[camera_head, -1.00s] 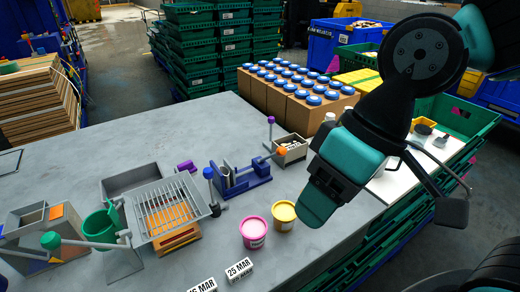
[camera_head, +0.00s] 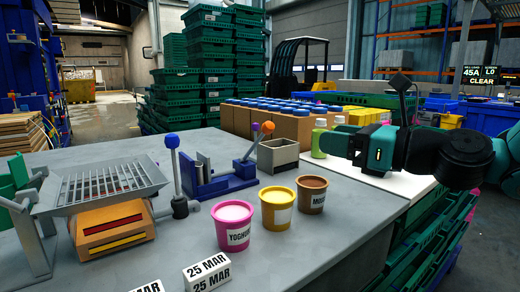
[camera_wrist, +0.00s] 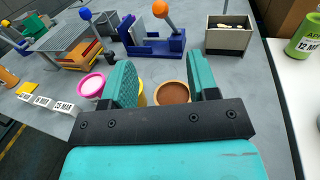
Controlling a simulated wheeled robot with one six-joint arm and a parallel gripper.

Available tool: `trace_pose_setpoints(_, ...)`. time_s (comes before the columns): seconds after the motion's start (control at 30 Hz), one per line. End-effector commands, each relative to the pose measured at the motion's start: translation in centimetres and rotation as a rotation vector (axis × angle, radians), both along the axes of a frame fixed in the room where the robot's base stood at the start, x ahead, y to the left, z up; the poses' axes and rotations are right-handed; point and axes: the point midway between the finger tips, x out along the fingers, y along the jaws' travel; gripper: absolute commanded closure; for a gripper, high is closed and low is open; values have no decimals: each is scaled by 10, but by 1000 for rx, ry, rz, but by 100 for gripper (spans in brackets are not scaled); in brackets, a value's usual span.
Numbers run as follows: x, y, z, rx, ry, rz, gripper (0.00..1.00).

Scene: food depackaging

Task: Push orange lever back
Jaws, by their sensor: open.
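The orange lever's round orange knob (camera_head: 267,128) tops a grey rod that leans right on a blue press-like fixture (camera_head: 220,185). In the wrist view the orange knob (camera_wrist: 160,9) and the blue fixture (camera_wrist: 150,46) lie ahead, beyond the fingertips. My gripper (camera_wrist: 160,75) is open with two teal fingers and nothing between them but the view of cups and table. In the head view my gripper (camera_head: 338,142) is to the right of the lever, apart from it, above the right side of the table.
Pink (camera_head: 233,225), yellow (camera_head: 277,208) and brown (camera_head: 311,194) cups stand in front of the fixture. A blue-knobbed lever (camera_head: 172,141) stands left of it. A grey bin (camera_head: 278,155) is behind right. Green bottles (camera_head: 319,138) stand near my gripper.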

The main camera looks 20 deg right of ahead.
Motion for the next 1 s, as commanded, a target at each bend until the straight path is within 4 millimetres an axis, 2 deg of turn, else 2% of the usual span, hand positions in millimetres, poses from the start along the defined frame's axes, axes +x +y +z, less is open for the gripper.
trace_pose_setpoints(0.3, 30, 20, 10, 21, 10, 3, 46)
trace_pose_setpoints(0.67, 72, 49, 8, 14, 12, 2, 46)
trace_pose_setpoints(1.0, 128, 86, 3, 7, 4, 0, 46)
